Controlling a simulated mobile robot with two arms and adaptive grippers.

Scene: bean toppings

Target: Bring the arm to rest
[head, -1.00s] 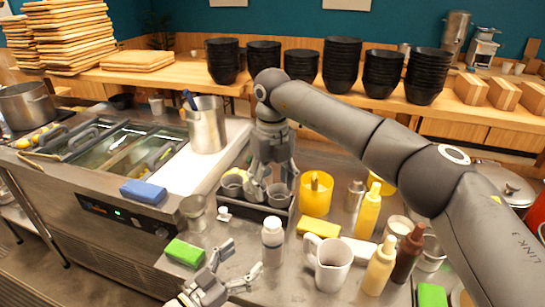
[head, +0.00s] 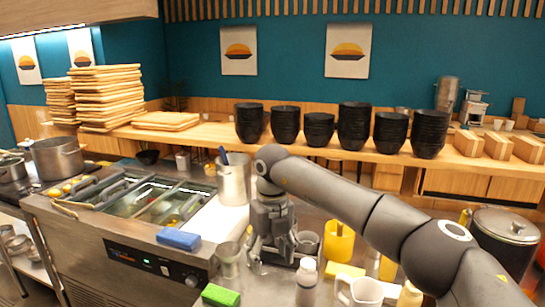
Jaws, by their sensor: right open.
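My right arm reaches in from the right and bends down at its elbow. My right gripper (head: 272,258) points downward and is open. It is at the small dark tray, with a grey cup (head: 307,241) beside it on the right. The arm and gripper hide much of the tray, so I cannot tell whether the fingers touch anything. My left gripper is not in view.
A steel pot (head: 234,178) stands behind the gripper and a yellow cup (head: 338,241) to its right. A white bottle (head: 306,282), white pitcher (head: 361,292) and green sponge (head: 221,295) are in front. Stacked black bowls (head: 354,126) line the back shelf.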

